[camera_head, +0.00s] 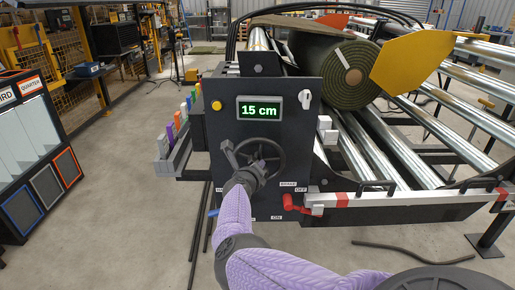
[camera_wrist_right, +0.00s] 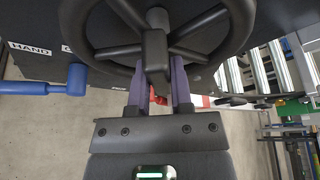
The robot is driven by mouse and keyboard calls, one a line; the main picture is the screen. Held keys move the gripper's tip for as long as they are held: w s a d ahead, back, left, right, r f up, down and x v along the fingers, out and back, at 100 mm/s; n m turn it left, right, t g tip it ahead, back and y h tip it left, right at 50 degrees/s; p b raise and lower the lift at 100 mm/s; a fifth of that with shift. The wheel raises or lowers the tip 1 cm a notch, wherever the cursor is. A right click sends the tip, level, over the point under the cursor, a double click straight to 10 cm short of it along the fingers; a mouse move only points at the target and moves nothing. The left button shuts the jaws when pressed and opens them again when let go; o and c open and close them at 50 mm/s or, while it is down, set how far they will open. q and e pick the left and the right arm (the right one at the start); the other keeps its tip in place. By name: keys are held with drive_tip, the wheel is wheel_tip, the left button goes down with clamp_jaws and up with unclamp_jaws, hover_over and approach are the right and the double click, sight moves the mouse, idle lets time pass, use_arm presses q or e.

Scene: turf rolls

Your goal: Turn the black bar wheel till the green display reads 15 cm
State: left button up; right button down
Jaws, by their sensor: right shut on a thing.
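The green display (camera_head: 259,108) on the black panel reads 15 cm. The black bar wheel (camera_head: 264,152) sits below it on the same panel. My right gripper (camera_head: 247,166) is at the wheel's lower left, its arm coming up from the bottom. In the right wrist view, the wheel (camera_wrist_right: 220,47) fills the top, and my right gripper (camera_wrist_right: 159,80) is shut on the wheel's black handle (camera_wrist_right: 156,52), one finger on each side. My left gripper is not in view.
A red lever (camera_head: 295,204) by the BRAKE labels is right of the wheel. A blue handle (camera_wrist_right: 62,88) shows in the right wrist view. A turf roll (camera_head: 338,68) lies on the rollers behind the panel, beside a yellow plate (camera_head: 412,62). Open floor lies left.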

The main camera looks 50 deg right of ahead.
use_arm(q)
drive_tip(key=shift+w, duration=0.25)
use_arm(e)
drive_tip(key=c, duration=0.5)
unclamp_jaws()
drive_tip(key=shift+f, duration=0.1)
use_arm(q)
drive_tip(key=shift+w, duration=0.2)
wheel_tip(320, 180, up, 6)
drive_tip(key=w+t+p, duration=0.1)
drive_tip(key=p, duration=0.5)
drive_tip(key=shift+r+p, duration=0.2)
drive_tip(key=shift+p, duration=0.15)
use_arm(e)
drive_tip(key=v, duration=1)
drive_tip(key=shift+s+d, duration=0.1)
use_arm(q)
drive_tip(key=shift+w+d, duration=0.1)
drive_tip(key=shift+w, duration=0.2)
